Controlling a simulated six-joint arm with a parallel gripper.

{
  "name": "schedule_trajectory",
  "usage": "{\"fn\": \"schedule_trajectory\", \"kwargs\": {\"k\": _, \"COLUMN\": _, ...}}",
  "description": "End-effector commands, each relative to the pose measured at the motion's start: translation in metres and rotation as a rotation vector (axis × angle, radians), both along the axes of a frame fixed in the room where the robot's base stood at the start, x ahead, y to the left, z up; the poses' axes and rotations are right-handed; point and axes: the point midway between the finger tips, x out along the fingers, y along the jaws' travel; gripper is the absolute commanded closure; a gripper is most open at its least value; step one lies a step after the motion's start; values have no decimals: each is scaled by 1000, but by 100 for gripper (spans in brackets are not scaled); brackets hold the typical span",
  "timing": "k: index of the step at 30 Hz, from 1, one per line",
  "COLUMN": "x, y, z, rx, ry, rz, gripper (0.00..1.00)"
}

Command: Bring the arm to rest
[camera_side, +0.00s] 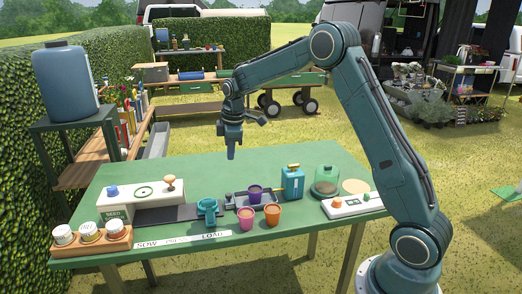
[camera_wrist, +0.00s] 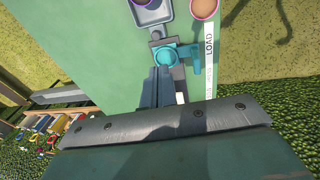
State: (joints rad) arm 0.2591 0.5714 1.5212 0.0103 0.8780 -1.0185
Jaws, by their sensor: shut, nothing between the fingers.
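My gripper (camera_side: 231,153) hangs pointing down above the back part of the green table (camera_side: 290,165) in the side view. It is shut and empty, and apart from everything on the table. That holder (camera_side: 208,207) stands on a dark rail near the table's front in the side view. My arm is bent, reaching up from its base at the right and over to the left.
The table's back is clear.

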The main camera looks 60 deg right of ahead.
Motion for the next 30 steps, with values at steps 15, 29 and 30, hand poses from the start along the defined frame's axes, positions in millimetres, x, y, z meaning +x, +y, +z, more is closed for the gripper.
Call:
{"fn": "schedule_trajectory", "kwargs": {"k": 15, "x": -84, "y": 58, "z": 95, "rx": 41, "ry": -106, "rz": -202, "gripper": 100}}
{"fn": "schedule_trajectory", "kwargs": {"k": 29, "x": -183, "y": 101, "z": 140, "rx": 111, "ry": -201, "rz": -392, "gripper": 100}}
{"fn": "schedule_trajectory", "kwargs": {"k": 30, "x": -192, "y": 104, "z": 142, "rx": 118, "ry": -209, "rz": -407, "gripper": 100}}
